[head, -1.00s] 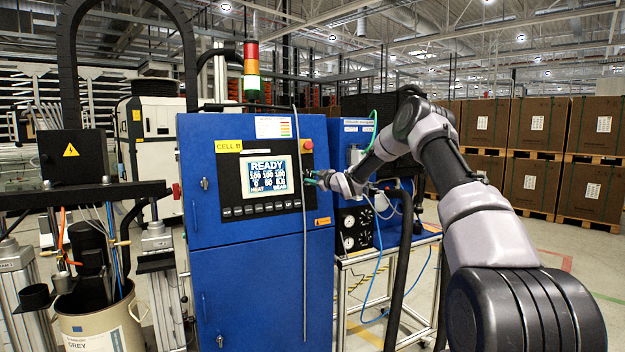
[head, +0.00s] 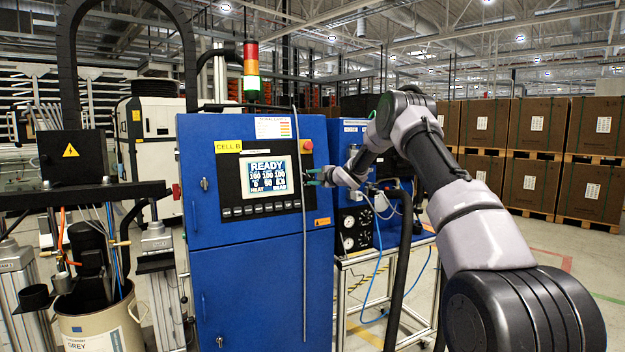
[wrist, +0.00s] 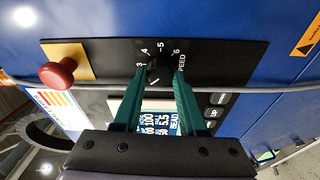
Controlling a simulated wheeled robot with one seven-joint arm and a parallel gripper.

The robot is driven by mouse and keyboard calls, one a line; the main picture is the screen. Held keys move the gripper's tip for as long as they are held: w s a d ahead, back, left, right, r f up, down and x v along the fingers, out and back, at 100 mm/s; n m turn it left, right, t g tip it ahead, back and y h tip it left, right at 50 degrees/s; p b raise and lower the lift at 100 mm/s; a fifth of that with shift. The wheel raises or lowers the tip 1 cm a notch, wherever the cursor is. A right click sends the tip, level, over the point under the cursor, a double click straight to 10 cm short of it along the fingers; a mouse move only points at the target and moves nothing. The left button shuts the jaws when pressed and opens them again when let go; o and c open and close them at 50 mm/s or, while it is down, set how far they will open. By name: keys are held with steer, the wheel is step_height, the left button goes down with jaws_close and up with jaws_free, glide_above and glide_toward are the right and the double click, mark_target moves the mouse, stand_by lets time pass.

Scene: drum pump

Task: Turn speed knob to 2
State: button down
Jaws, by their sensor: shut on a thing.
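The speed knob (wrist: 155,72) is a small dark knob on the black panel strip, ringed by white numbers. The 3, 4, 5 and 6 show, with the word SPEED on the right; the 2 is hidden. My gripper (wrist: 159,78) has its two green fingers on either side of the knob and is shut on it. The knob's pointer is too small to read for certain. In the head view my gripper (head: 312,177) reaches the right side of the blue cabinet's (head: 262,270) control panel; the knob is hidden there.
A red mushroom button (wrist: 57,73) sits on a yellow plate, left of the knob in the wrist view. A grey cable (wrist: 250,87) runs across the panel close to the fingers. The display (head: 265,174) reads READY. A blue pump unit (head: 352,140) with gauges stands right of the cabinet.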

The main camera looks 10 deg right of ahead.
steer(key=shift+n, duration=0.5)
steer(key=shift+c, duration=2.4)
jaws_free()
steer(key=v, duration=1)
steer(key=shift+s+d, duration=0.15)
steer(key=shift+s, duration=0.15)
steer(key=shift+r, duration=0.1)
